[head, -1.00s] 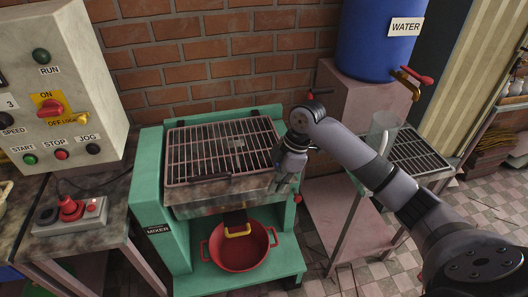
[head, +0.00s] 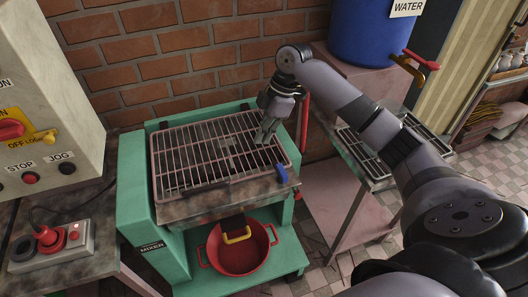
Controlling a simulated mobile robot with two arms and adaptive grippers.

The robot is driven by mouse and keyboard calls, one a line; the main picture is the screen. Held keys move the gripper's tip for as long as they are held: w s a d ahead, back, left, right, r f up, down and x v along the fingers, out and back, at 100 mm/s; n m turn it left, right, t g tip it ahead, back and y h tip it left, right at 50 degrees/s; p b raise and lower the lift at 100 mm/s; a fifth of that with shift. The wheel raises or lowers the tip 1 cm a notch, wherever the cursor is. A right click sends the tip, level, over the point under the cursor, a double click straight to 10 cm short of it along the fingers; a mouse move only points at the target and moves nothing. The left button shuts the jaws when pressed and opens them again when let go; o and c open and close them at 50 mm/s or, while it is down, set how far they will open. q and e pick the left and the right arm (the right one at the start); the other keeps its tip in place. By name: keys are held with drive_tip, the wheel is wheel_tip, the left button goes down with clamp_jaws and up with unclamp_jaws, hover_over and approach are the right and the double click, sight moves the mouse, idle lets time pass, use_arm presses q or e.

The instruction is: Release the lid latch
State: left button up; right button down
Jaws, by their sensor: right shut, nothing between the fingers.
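The green mixer (head: 137,206) stands in the middle with a barred metal lid (head: 160,171) lying closed over its top. A small blue latch (head: 282,173) sits at the lid's front right corner. My right gripper (head: 264,137) is shut and empty above the right part of the lid, behind and a little left of the latch. I cannot tell whether its fingertips touch the bars. The latch is in clear view and apart from the gripper. My left gripper is not in view.
A red bowl (head: 238,262) stands below the mixer under a yellow handle (head: 237,237). A blue water barrel (head: 372,30) and a grated stand (head: 365,160) are at right. A brick wall closes the back.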

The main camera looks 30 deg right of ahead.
sight(262, 165)
drive_tip(key=p+x, duration=0.1)
drive_tip(key=x, duration=0.8)
drive_tip(key=shift+a+p, duration=0.1)
drive_tip(key=shift+p, duration=0.25)
drive_tip(key=shift+w+f, duration=0.1)
drive_tip(key=shift+f, duration=0.5)
drive_tip(key=d, duration=0.1)
drive_tip(key=d+p, duration=0.1)
drive_tip(key=shift+s+d+r, duration=0.15)
drive_tip(key=shift+s+d, duration=0.35)
drive_tip(key=shift+d, duration=0.4)
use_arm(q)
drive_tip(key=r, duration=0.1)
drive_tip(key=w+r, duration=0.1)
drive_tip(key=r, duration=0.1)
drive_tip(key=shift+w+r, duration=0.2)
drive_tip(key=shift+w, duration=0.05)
use_arm(e)
drive_tip(key=shift+w+a, duration=0.1)
use_arm(q)
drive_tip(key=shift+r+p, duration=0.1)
drive_tip(key=shift+p, duration=0.25)
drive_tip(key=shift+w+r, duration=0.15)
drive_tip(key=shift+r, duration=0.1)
use_arm(e)
drive_tip(key=shift+d+m, duration=0.25)
drive_tip(key=shift+m, duration=0.15)
